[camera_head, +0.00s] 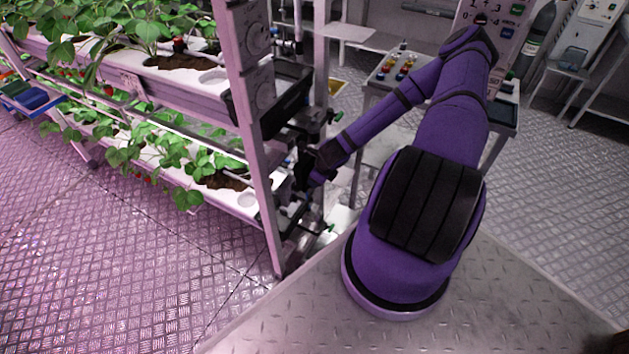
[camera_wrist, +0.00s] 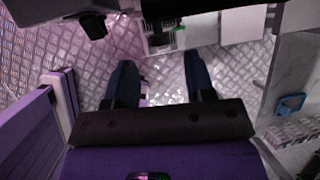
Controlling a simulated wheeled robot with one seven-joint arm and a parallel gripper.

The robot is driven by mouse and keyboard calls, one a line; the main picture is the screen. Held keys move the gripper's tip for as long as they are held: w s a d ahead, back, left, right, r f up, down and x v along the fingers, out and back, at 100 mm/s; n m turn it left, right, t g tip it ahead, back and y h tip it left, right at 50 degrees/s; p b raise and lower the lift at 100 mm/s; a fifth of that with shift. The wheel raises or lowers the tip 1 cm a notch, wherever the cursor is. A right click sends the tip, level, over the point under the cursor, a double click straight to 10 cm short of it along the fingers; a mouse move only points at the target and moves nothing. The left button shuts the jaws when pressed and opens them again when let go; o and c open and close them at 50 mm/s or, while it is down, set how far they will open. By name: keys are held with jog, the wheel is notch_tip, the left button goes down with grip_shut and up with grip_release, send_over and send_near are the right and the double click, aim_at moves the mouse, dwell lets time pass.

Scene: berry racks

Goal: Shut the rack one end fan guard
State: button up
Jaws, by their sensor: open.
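The rack (camera_head: 262,150) stands on the left, with strawberry plants on two white tiers. A dark, box-like frame (camera_head: 272,98) sits at its near end by the upper tier; it may be the fan guard, but I cannot tell how far it is open. My gripper (camera_head: 306,172) is beside the rack's end post, below that frame, and partly lost among dark fittings. A dark bar with a black block (camera_wrist: 93,27) crosses the top of that view, beyond the fingertips.
Small green-handled fittings (camera_head: 328,228) stick out near the rack end. A table (camera_head: 372,88) with small coloured items stands behind my arm. A blue item (camera_wrist: 290,105) lies at the right of the wrist view. Open metal floor (camera_head: 110,250) lies front left.

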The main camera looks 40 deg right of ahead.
jog(key=v, duration=0.6)
jog(key=shift+r, duration=0.15)
jog(key=shift+s, duration=0.1)
dwell(0.3)
